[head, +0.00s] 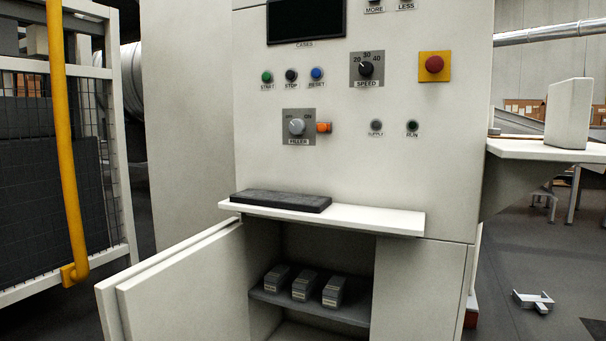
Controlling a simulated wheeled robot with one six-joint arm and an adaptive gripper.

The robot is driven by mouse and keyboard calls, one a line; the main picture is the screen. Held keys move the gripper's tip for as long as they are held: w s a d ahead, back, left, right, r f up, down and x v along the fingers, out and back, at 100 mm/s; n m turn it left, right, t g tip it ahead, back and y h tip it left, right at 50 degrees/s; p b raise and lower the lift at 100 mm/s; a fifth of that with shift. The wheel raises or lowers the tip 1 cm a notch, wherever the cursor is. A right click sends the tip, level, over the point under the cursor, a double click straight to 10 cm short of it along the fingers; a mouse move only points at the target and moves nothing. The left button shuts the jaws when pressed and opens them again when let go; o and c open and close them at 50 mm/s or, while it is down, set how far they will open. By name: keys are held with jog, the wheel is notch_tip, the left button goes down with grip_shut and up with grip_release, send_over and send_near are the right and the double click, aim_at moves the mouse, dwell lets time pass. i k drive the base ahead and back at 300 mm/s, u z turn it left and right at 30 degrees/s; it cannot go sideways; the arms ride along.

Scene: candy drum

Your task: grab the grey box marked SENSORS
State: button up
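Three small grey boxes stand side by side on a dark shelf (262,295) inside the open cabinet under the control panel: a left box (277,278), a middle box (304,286) and a right box (333,291). Each has a pale label on its front end. The lettering is too small to read, so I cannot tell which one is marked SENSORS. My gripper is not in view.
The cabinet door (190,290) stands open to the left. A white ledge (380,219) with a dark pad (281,201) juts out above the opening. A yellow post (63,140) and mesh fence are left. A white side table (545,150) is right.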

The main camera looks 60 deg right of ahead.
aim_at(333, 293)
jog(key=z, duration=1.7)
jog(key=k, duration=0.65)
jog(key=u, duration=0.15)
jog(key=i, duration=0.7)
jog(key=u, duration=0.6)
jog(key=i, duration=0.65)
jog(key=z, duration=0.8)
jog(key=i, duration=0.45)
jog(key=z, duration=0.5)
